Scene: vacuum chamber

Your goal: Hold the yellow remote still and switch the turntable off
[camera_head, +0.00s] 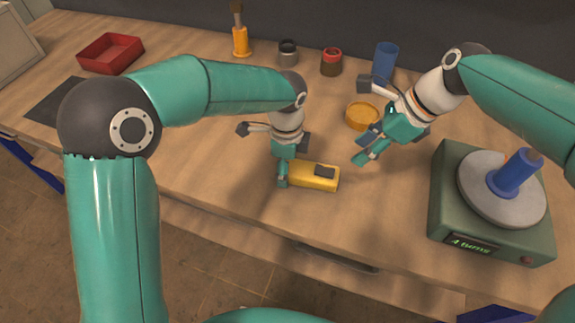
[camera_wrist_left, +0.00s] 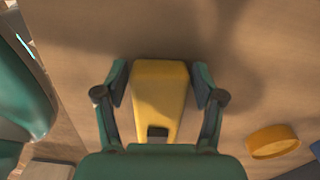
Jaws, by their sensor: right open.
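The yellow remote (camera_head: 312,176) lies on the wooden table with a dark patch on its top. My left gripper (camera_head: 290,164) points down over its left end. In the left wrist view the remote (camera_wrist_left: 160,88) sits between the two fingers (camera_wrist_left: 160,85), with a narrow gap on each side. The turntable (camera_head: 440,205) is a green box at the right with a grey disc, a display reading "4 turns" and a red button (camera_head: 527,260) on its front. My right gripper (camera_head: 368,146) is open and empty above the table, between remote and turntable.
A blue cylinder (camera_head: 515,172) stands on the disc. An orange round object (camera_head: 361,115) lies behind my right gripper. A red tray (camera_head: 110,52), an orange-handled tool (camera_head: 240,40), a dark jar (camera_head: 287,53), a red-topped jar (camera_head: 331,62) and a blue cup (camera_head: 384,58) stand farther back.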

